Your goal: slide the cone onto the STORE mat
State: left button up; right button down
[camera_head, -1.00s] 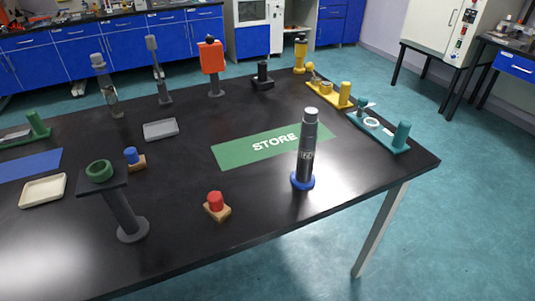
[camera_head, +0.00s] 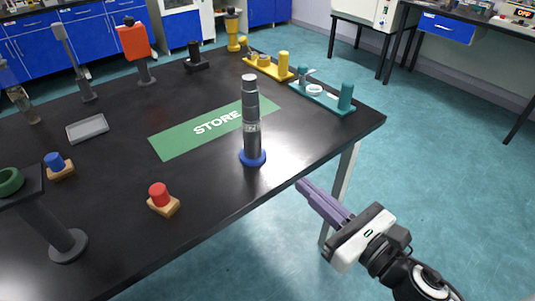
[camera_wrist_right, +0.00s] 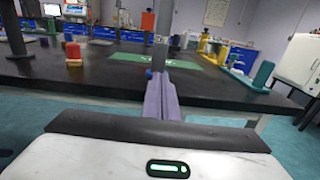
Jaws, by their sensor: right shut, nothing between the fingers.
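The tall grey stepped piece on a blue round foot, which I take as the cone (camera_head: 252,130), stands upright near the table's front right edge. Its foot is in front of the green STORE mat (camera_head: 185,138), apart from it, and its upper part hides some of the mat. My right gripper (camera_head: 303,186) is shut and empty, with purple fingers together, right of the cone at the table's front edge. In the right wrist view, the fingertips (camera_wrist_right: 158,80) point toward the cone (camera_wrist_right: 162,35), overlapping its foot; I cannot tell the gap. My left gripper is not in view.
A red button on a wooden block (camera_head: 162,200) sits left of the cone. A teal stand (camera_head: 322,98) and a yellow stand (camera_head: 268,68) are behind it at the right. A grey tray (camera_head: 87,128) lies left of the mat. The table between cone and mat is clear.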

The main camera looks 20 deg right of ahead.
aim_at(258, 143)
jog(key=p+x, duration=0.2)
jog(key=x, duration=1.2)
